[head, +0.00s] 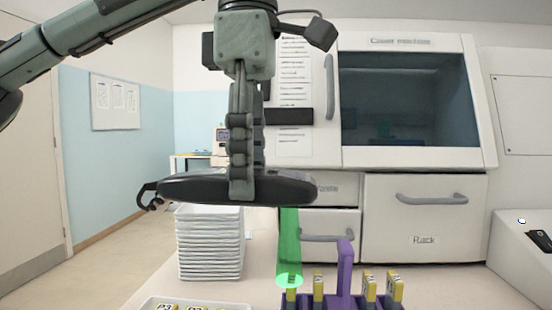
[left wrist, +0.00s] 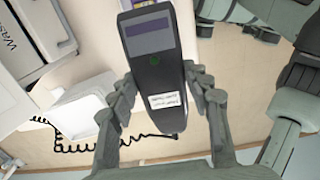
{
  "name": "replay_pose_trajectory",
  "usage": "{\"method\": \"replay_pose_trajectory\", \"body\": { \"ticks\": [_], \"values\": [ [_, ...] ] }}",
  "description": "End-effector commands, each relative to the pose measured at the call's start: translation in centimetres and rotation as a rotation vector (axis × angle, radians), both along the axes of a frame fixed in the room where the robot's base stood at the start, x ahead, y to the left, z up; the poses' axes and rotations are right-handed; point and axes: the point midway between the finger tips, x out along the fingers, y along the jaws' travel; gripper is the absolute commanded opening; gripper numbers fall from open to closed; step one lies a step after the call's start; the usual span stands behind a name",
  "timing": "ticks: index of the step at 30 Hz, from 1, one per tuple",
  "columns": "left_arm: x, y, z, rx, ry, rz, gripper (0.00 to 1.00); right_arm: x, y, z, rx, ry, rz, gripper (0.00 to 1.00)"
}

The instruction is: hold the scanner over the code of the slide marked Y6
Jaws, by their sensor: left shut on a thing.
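My left gripper (head: 243,190) is shut on the dark handheld scanner (head: 190,188), which it holds level above the counter. In the left wrist view, the fingers (left wrist: 160,105) close on both sides of the scanner (left wrist: 152,60); its screen and white label show. A green beam (head: 288,245) drops from the scanner's right part onto the top of the leftmost slide (head: 291,297) in the purple rack (head: 343,275). More yellow-topped slides (head: 318,287) stand to its right. I cannot read their marks, so I cannot tell which is Y6.
A stack of white trays (head: 210,245) stands left of the rack. A tray (head: 240,306) with yellow-labelled slides lies at the front. A cabinet with a drawer marked Rack (head: 425,215) is behind. Grey-green jointed parts, probably mine, show at upper right in the wrist view.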

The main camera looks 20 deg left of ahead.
Motion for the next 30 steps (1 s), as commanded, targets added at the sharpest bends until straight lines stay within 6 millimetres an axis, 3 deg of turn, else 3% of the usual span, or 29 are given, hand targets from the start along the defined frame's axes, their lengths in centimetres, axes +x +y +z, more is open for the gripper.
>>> {"method": "replay_pose_trajectory", "body": {
  "ticks": [12,19,30],
  "values": [
    [0.0,0.0,-2.4,0.0,0.001,-0.003,0.13,-2.3,-0.1,-0.9,-0.002,0.04,-0.002,0.26],
    [0.0,0.0,-3.4,0.0,-0.002,-0.002,0.13,-2.2,-0.1,-0.8,-0.002,0.037,-0.002,0.26],
    [0.0,0.0,-3.3,-0.001,-0.003,-0.001,0.13,-1.3,-0.1,-0.5,-0.001,0.022,-0.001,0.26]
  ]
}}
